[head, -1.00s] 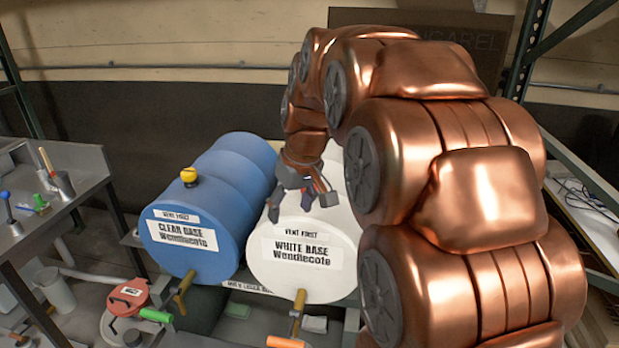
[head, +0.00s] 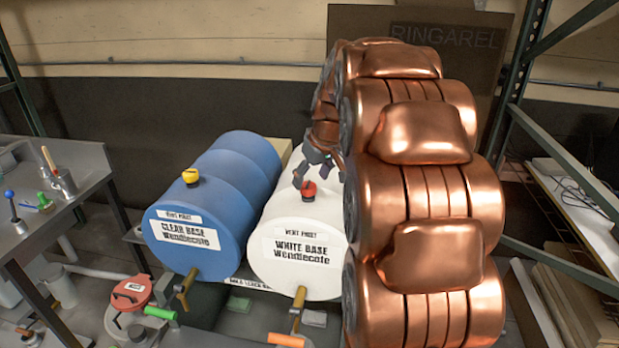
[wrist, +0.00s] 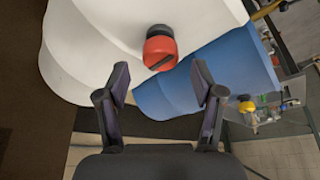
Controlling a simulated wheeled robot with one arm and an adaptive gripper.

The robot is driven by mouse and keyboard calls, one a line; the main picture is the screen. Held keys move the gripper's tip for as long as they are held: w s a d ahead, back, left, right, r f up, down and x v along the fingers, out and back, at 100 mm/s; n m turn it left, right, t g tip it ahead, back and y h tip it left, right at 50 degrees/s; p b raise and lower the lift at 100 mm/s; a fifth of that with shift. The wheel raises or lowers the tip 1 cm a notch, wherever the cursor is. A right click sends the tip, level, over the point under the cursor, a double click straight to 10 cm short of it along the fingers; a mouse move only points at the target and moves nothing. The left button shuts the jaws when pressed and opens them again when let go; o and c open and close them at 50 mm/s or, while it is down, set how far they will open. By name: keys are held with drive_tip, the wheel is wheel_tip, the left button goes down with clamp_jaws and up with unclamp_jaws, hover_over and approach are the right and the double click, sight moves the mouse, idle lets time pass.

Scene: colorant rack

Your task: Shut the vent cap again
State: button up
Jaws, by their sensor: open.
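The white drum labelled "WHITE BASE" (head: 275,268) lies on its side on the rack. A red vent cap (head: 308,189) stands on its top near the front end. The red cap also shows in the wrist view (wrist: 160,48), beyond my fingertips, with a dark slot or mark on it; I cannot tell whether it is shut. The blue drum labelled "CLEAR BASE" (head: 192,250) lies to its left with a yellow vent cap (head: 191,176) on top. My gripper (head: 308,172) is open and empty behind and above the red cap, apart from it. In the wrist view its fingers (wrist: 162,85) are spread.
Taps with a green handle (head: 160,313) and an orange handle (head: 285,340) are below the drums. A red-lidded can (head: 131,290) stands at lower left. A grey bench (head: 50,190) is at the left; rack posts (head: 525,50) stand at the right.

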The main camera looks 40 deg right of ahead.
drive_tip(key=shift+p+x, duration=0.35)
drive_tip(key=shift+x, duration=0.8)
drive_tip(key=c, duration=1.1)
